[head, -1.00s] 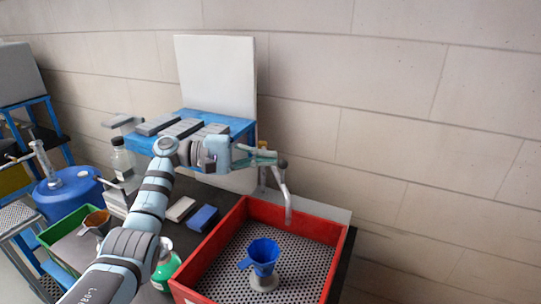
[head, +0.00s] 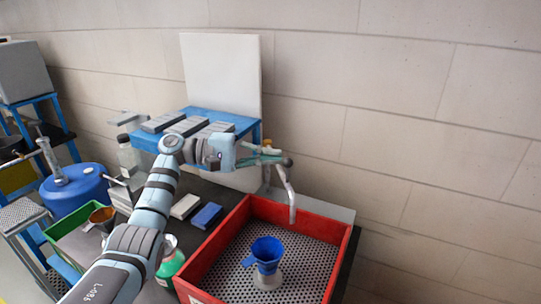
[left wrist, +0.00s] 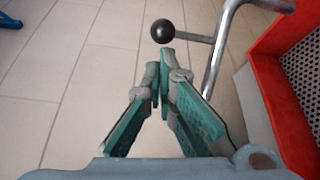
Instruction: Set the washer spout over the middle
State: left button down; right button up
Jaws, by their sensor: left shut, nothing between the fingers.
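The washer spout (head: 287,188) is a bent silver pipe at the back of the red washer basin (head: 208,252). Its lower end hangs over the back part of the basin. In the left wrist view the spout (left wrist: 217,52) has a side rod ending in a black knob (left wrist: 162,31). My left gripper (head: 282,159) is at the top of the spout, its teal fingers partly hiding that area. In the left wrist view its fingertips (left wrist: 165,58) are together and empty, close to the knob; contact cannot be told. My right gripper is not in view.
A blue sponge-like block (head: 206,216) and a pale block (head: 185,206) lie left of the basin. A green bottle (head: 171,264) stands nearby. A blue stand (head: 247,127) and white panel (head: 222,75) are behind my arm.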

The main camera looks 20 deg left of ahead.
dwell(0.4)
pick_arm(q)
jog(key=v, duration=1.2)
